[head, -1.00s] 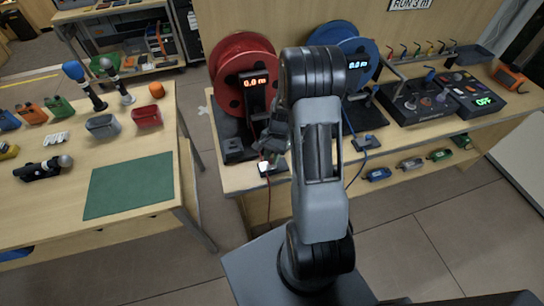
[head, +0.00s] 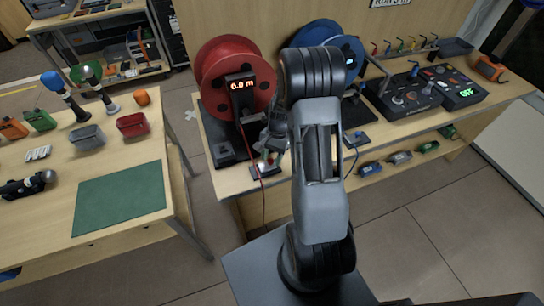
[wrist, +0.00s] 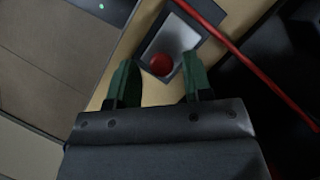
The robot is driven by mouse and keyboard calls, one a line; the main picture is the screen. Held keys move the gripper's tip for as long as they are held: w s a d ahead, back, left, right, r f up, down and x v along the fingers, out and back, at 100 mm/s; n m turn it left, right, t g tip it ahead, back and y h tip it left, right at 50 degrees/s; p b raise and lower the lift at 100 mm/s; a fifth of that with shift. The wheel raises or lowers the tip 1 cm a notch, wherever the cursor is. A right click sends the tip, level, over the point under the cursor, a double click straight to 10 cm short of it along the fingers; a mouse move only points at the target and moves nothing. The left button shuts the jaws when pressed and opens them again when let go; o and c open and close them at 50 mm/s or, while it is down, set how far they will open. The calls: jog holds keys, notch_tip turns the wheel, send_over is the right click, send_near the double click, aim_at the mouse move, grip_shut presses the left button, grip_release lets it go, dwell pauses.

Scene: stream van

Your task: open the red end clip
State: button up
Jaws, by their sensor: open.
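The red end clip shows in the wrist view as a round red knob (wrist: 161,64) on a pale grey plate with a dark base. In the head view the clip (head: 265,168) is small, at the bench's front edge below the red reel (head: 213,63), and partly hidden by my gripper. My gripper (wrist: 158,58) is open, with one green-padded finger on each side of the knob in the wrist view. I cannot tell whether either finger touches it. A red cable (wrist: 222,28) runs past the plate's right side in the wrist view.
A blue reel (head: 305,38) stands behind my arm, and a control panel (head: 405,95) is to the right. A left table holds a green mat (head: 120,198), a red bin (head: 132,124) and a grey bin (head: 87,137). Open floor lies between the tables.

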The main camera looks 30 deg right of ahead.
jog(key=shift+o, duration=0.2)
jog(key=b+v, duration=0.1)
jog(key=v, duration=1.2)
jog(key=shift+d+r, duration=0.2)
jog(key=shift+r, duration=0.15)
jog(key=shift+w, duration=0.15)
jog(key=s+a+r+n+t+h, duration=0.3)
jog(key=s+a+r+n+t, duration=0.4)
jog(key=s+a, duration=0.5)
notch_tip(320, 180, up, 2)
jog(key=s+n, duration=0.2)
jog(key=n, duration=0.1)
jog(key=shift+s+a, duration=0.3)
